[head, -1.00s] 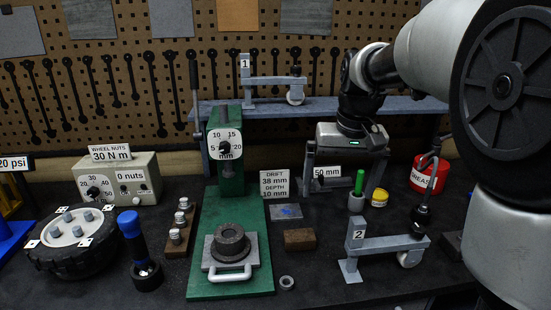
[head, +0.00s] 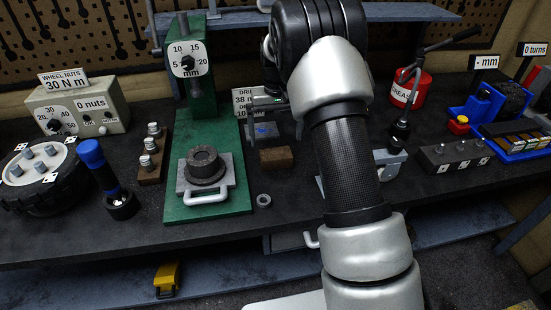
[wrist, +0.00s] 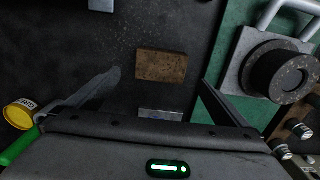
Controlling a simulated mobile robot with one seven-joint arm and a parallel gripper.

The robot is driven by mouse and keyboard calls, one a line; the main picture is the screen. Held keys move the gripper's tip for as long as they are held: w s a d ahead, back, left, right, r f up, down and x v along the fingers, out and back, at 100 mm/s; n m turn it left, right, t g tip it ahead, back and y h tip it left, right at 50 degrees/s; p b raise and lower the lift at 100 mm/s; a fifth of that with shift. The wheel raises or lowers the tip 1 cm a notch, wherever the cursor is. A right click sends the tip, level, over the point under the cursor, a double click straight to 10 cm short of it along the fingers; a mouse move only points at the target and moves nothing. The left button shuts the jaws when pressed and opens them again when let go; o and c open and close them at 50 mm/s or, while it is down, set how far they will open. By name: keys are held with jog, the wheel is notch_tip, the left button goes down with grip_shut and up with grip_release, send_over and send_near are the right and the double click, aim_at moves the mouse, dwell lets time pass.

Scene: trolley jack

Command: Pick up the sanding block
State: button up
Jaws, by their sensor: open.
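The sanding block, a small brown block (head: 274,158), lies flat on the dark bench just right of the green press base. In the wrist view the brown block (wrist: 161,66) lies between and slightly beyond the lines of my two fingers. My gripper (wrist: 162,78) is open and empty, with one finger on each side of the block's outline. The fingers do not appear to touch it; the height gap is hard to judge. In the head view my arm hides much of the gripper.
The green press (head: 207,150) with a round part on its plate stands close left of the block. A small ring (head: 264,200) lies in front of it.

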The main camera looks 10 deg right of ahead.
aim_at(276, 153)
notch_tip(276, 153, down, 3)
jog(key=shift+r, duration=0.1)
jog(key=shift+s+f, duration=0.2)
jog(key=shift+f, duration=2.4)
jog(key=c, duration=1.4)
jog(key=shift+o, duration=0.2)
notch_tip(276, 153, up, 9)
jog(key=shift+s+r, duration=0.1)
jog(key=shift+r, duration=0.45)
jog(key=s+f+p, duration=0.1)
jog(key=s+p, duration=0.3)
jog(key=s, duration=1.2)
jog(key=shift+s+f, duration=0.15)
jog(key=shift+s, duration=0.2)
